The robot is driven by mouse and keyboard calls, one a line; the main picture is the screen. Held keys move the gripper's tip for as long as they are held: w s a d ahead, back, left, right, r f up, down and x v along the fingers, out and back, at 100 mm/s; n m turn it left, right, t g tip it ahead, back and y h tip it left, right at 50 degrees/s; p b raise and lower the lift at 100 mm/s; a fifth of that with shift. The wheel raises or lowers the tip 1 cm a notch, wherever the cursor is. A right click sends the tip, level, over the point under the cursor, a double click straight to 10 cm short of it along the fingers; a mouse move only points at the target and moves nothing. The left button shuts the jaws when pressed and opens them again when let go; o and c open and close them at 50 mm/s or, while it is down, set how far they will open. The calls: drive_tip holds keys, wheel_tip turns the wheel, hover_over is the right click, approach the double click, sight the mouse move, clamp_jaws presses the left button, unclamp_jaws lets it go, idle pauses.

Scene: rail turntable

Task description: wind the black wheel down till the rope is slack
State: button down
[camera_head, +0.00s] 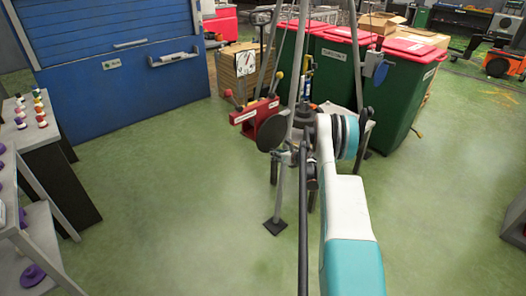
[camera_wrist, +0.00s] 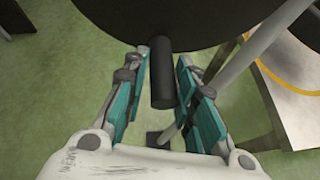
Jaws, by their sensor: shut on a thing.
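The black wheel (camera_head: 271,133) is a round dark disc on a stand in the middle of the head view. It also fills the top of the wrist view (camera_wrist: 170,18), where a black cylindrical handle (camera_wrist: 163,85) sticks out from it. My gripper (camera_wrist: 163,62) has its teal-padded fingers on either side of this handle and is shut on it. In the head view my arm partly hides the gripper and handle. I cannot pick out the rope clearly, nor tell whether it is taut.
Grey poles (camera_head: 299,50) rise behind the wheel. A red device (camera_head: 254,116) stands behind it at left. Green bins with red lids (camera_head: 405,90) stand at right, a blue shutter (camera_head: 120,85) at back left. A shelf (camera_head: 40,133) is at left. The green floor between is clear.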

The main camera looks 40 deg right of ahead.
drive_tip(key=shift+d, duration=0.35)
drive_tip(key=shift+d+n+h, duration=0.7)
drive_tip(key=shift+d+h, duration=0.1)
drive_tip(key=shift+d, duration=0.1)
drive_tip(key=shift+w+d+n+t+h, duration=0.1)
drive_tip(key=shift+d+n+t+h, duration=0.2)
drive_tip(key=shift+d+n+h, duration=0.4)
drive_tip(key=shift+d+r, duration=0.1)
drive_tip(key=shift+d, duration=0.05)
drive_tip(key=shift+w+d+r+n+t+h, duration=0.15)
drive_tip(key=shift+d+n+h, duration=0.1)
drive_tip(key=shift+d+n, duration=0.15)
drive_tip(key=shift+s+d+r+n+t+h, duration=0.15)
drive_tip(key=shift+d+n+h, duration=0.1)
drive_tip(key=shift+d+n, duration=0.15)
